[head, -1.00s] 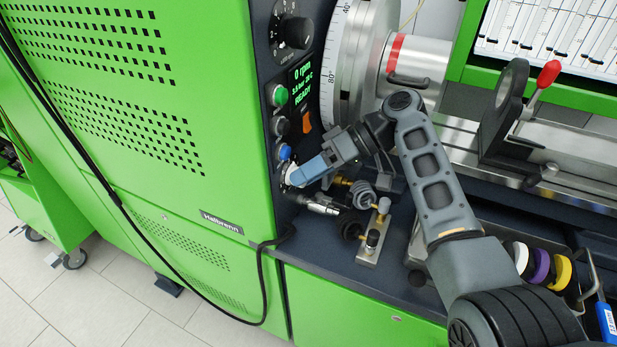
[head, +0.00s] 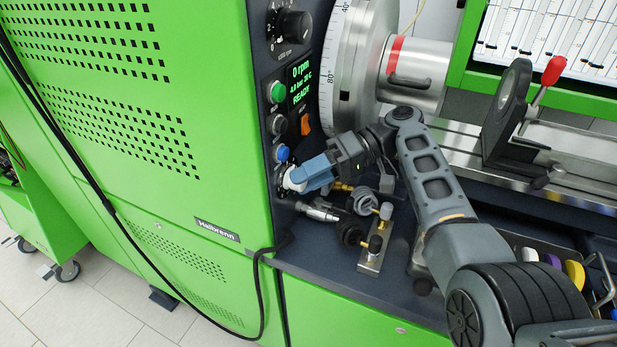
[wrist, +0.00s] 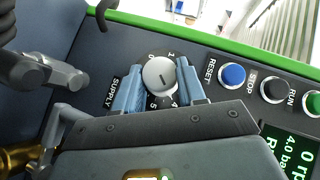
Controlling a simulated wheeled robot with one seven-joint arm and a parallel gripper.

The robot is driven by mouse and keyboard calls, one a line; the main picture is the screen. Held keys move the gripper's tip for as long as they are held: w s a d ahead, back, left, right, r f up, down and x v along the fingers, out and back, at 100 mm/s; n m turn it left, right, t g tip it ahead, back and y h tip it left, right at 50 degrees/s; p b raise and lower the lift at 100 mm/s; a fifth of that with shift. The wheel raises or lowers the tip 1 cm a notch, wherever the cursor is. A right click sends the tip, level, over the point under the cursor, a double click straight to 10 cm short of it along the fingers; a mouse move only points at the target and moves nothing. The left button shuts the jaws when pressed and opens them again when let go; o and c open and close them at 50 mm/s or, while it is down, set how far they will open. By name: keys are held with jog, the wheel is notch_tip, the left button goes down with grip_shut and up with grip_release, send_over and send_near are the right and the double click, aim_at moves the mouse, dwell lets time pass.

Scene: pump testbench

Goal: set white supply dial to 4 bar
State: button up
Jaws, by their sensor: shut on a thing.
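The white supply dial (wrist: 160,77) is a round knob with a short dark line on its face, on the dark panel beside the label SUPPLY. Numbers ring it; 0, 1, 4 and 5 show, while others are hidden by the fingers. My gripper (wrist: 158,88) is shut on the dial, one blue finger on each side. In the head view my gripper (head: 300,180) reaches the lower panel and covers most of the dial. The green display (wrist: 291,150) reads 4.0 bar in the wrist view; in the head view the display (head: 301,84) also shows READY and 0 rpm.
The blue reset button (wrist: 232,75), dark stop button (wrist: 273,89) and green run button (wrist: 314,103) sit close beside the dial. Hose fittings (head: 320,211) and a brass-valved block (head: 376,245) lie just below my gripper. A large graduated disc (head: 345,75) stands behind.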

jog(key=shift+s+a, duration=0.1)
jog(key=shift+a, duration=0.1)
jog(key=o, duration=1)
jog(key=shift+f, duration=0.1)
jog(key=shift+o, duration=0.3)
jog(key=shift+d, duration=0.1)
